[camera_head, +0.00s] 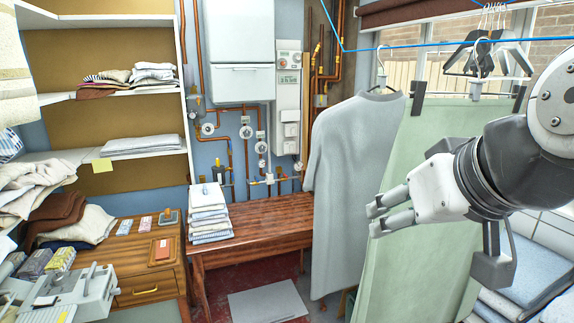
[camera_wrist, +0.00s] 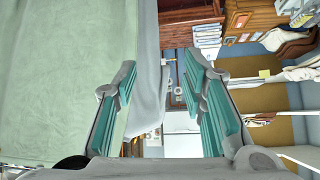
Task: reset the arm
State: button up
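My gripper (camera_head: 374,218) is at the right of the head view, raised in front of the hanging laundry, with its fingers pointing left. In the wrist view its two fingers (camera_wrist: 160,80) stand apart with an empty gap between them, so it is open and holds nothing. A grey shirt (camera_head: 345,160) hangs on a hanger behind the fingertips. A pale green sheet (camera_head: 415,265) hangs behind my wrist. The shirt also shows between the fingers in the wrist view (camera_wrist: 150,95), and the sheet fills the left side there (camera_wrist: 60,80). I cannot tell how far the fingers are from the cloth.
A wooden table (camera_head: 255,232) carries a folded stack (camera_head: 208,212). Shelves with linen (camera_head: 143,145) and a drawer cabinet (camera_head: 150,290) stand left. A machine (camera_head: 75,295) is at the lower left. Clip hangers (camera_head: 487,55) hang from a blue line. The floor in the middle holds a grey mat (camera_head: 268,302).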

jog(key=s+d+f+m+g+h, duration=0.2)
jog(key=s+d+f+g, duration=0.25)
jog(key=s+f, duration=0.4)
jog(key=w+f+t+b, duration=0.1)
jog(key=w+f+b, duration=0.5)
jog(key=w+b, duration=0.1)
jog(key=shift+w+n, duration=0.3)
jog(key=shift+w, duration=0.55)
jog(key=shift+a, duration=0.1)
jog(key=shift+c, duration=0.6)
